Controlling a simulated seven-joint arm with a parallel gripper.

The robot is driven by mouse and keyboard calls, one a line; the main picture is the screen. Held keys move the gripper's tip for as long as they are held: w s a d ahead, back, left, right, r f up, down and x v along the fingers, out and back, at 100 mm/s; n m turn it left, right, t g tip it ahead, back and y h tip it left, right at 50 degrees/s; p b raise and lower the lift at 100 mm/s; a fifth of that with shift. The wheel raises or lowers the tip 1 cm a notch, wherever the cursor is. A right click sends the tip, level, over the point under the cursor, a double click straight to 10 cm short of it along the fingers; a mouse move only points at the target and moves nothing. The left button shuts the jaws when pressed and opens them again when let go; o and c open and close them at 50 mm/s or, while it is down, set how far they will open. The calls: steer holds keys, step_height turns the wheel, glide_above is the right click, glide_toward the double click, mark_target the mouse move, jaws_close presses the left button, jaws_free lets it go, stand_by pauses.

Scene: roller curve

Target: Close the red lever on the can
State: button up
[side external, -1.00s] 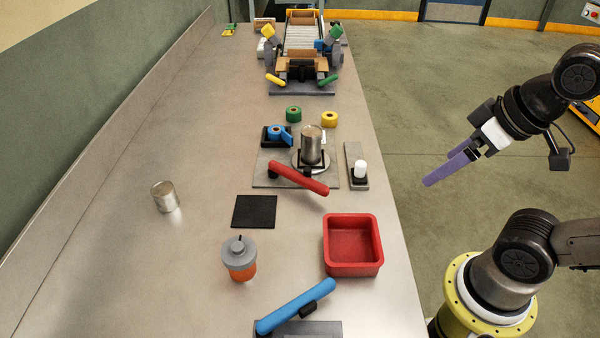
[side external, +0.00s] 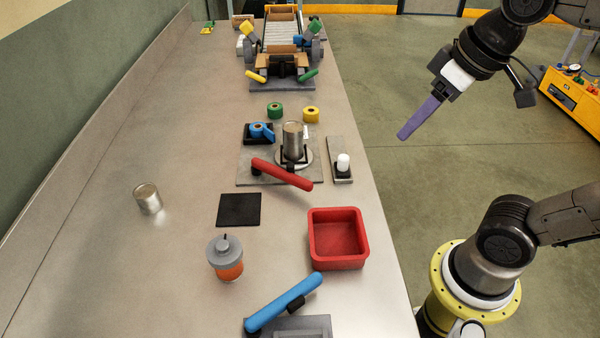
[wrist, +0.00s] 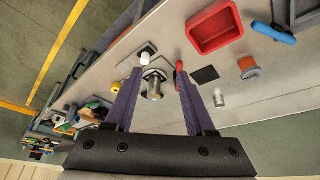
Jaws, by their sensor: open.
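The red lever (side external: 282,174) lies at a slant in front of the can fixture, its right end reaching past the can. The metal can (side external: 293,140) stands upright on a round plate on a grey base (side external: 250,177). In the wrist view the can (wrist: 154,88) shows between the two fingers, and the red lever (wrist: 179,68) is partly hidden beside the right finger. My gripper (side external: 404,136) has purple fingers and hangs in the air to the right of the table, well apart from the lever. In the wrist view my gripper (wrist: 157,88) is open and empty.
A red bin (side external: 338,262), an orange jar with grey lid (side external: 226,262) and a blue lever (side external: 285,302) stand nearer the camera. A white-topped piece (side external: 343,162) sits right of the fixture.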

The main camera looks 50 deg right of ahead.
steer(key=w+a+r+g, duration=0.1)
steer(key=w+r, duration=0.1)
steer(key=w, duration=0.3)
steer(key=n+g, duration=0.2)
steer(key=g, duration=0.2)
glide_above(304, 179)
step_height(304, 179, down, 7)
step_height(304, 179, down, 13)
steer(key=shift+f, duration=0.1)
jaws_close()
stand_by(0.8)
